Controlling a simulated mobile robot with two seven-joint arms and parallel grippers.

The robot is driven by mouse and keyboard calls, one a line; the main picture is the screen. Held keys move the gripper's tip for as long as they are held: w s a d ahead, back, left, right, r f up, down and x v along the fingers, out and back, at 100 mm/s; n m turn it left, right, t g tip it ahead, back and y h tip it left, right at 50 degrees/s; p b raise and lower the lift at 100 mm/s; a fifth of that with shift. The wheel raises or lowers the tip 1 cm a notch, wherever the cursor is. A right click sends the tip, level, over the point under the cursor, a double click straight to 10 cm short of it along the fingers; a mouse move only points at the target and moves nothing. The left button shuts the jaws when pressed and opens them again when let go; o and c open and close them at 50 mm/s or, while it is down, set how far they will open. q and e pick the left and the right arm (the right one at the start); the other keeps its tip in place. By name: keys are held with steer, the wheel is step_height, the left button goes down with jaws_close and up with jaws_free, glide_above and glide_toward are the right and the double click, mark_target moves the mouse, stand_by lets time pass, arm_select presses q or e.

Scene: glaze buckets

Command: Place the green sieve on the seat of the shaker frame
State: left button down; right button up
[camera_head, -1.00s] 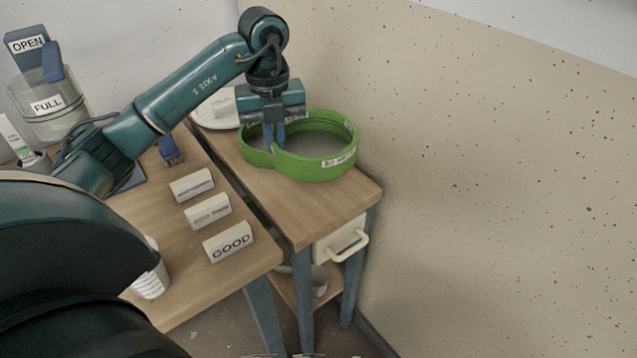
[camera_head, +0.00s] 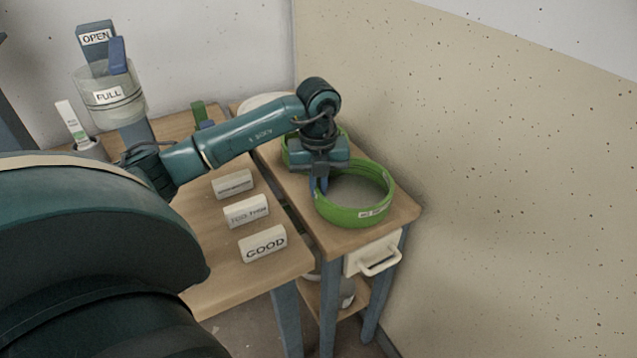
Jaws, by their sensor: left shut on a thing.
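The green sieve (camera_head: 352,216) is a round green ring with a small white label on its front. It is over the front part of the narrow wooden bench on the right, close to the bench top; I cannot tell if it touches. My left gripper (camera_head: 318,187) points down and is shut on the sieve's left rim. A second green ring (camera_head: 291,157) is partly hidden behind my left wrist. I cannot make out a shaker frame in this view. My right gripper is not in view.
The narrow bench (camera_head: 345,238) has a drawer with a pale handle (camera_head: 381,264) and stands by the speckled wall. Label blocks, including the GOOD block (camera_head: 263,244), stand on the left table (camera_head: 225,285). A clear FULL bucket (camera_head: 110,100) is at the back left.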

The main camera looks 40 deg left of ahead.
arm_select(q)
steer(key=shift+f, duration=0.2)
steer(key=c, duration=1.6)
jaws_free()
